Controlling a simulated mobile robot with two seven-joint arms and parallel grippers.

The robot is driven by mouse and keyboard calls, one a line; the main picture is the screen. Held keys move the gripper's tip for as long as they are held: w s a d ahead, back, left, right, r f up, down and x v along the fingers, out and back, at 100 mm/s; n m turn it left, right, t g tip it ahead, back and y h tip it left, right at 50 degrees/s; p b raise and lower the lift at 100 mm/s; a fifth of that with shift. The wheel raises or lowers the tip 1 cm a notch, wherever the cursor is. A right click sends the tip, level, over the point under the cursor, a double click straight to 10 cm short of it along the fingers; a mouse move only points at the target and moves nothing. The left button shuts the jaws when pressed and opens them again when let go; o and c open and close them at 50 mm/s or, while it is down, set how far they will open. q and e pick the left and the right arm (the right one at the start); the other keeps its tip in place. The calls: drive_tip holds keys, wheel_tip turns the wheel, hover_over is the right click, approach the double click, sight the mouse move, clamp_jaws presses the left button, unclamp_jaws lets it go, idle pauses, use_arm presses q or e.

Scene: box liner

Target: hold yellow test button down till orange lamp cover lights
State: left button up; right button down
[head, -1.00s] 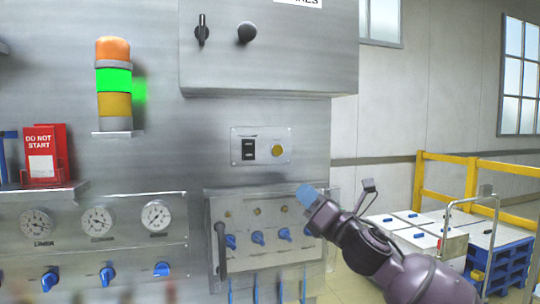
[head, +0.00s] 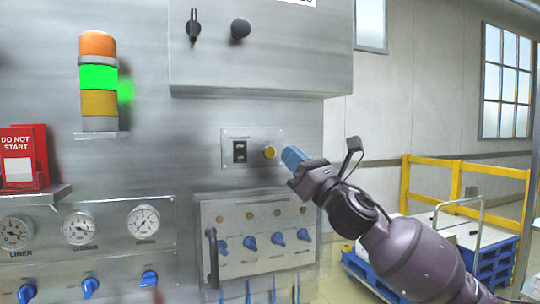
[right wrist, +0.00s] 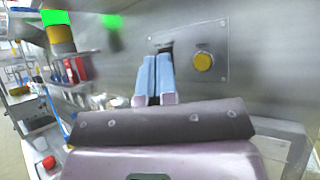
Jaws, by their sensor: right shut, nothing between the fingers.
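The yellow test button (head: 269,152) sits on a small metal plate beside a black switch. It also shows in the right wrist view (right wrist: 203,62), to the right of my fingertips and apart from them. My right gripper (head: 291,156) is shut and empty, its blue fingers close to the right of the button in the head view. In the right wrist view the two blue fingers (right wrist: 154,80) lie together. The lamp tower stands at upper left; its orange cover (head: 97,44) is unlit, the green section (head: 98,77) is lit, and the yellow section (head: 98,103) is unlit. My left gripper is not in view.
The black switch (head: 240,152) is left of the button. Below is a panel with several blue knobs (head: 250,243) and a black handle (head: 212,258). A grey box (head: 260,60) juts out above. Red signs (head: 20,157) stand on a shelf at left.

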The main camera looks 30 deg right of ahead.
sight(270, 152)
drive_tip(key=w+b, duration=0.1)
drive_tip(key=w, duration=0.2)
drive_tip(key=w+d+b, duration=0.1)
drive_tip(key=w, duration=0.2)
drive_tip(key=shift+d+f, duration=0.15)
drive_tip(key=shift+d, duration=0.05)
drive_tip(key=shift+w+d+b, duration=0.2)
drive_tip(key=shift+w+b, duration=0.15)
drive_tip(key=shift+w, duration=0.5)
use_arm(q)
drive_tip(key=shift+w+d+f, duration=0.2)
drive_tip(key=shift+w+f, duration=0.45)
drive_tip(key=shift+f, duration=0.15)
use_arm(e)
drive_tip(key=shift+w, duration=0.1)
idle(0.4)
drive_tip(key=shift+w+d, duration=0.1)
drive_tip(key=shift+w, duration=0.25)
drive_tip(key=shift+w+d, duration=0.1)
drive_tip(key=shift+w, duration=0.25)
idle(1.4)
drive_tip(key=shift+s, duration=0.1)
drive_tip(key=shift+s+p, duration=0.35)
drive_tip(key=shift+s, duration=0.3)
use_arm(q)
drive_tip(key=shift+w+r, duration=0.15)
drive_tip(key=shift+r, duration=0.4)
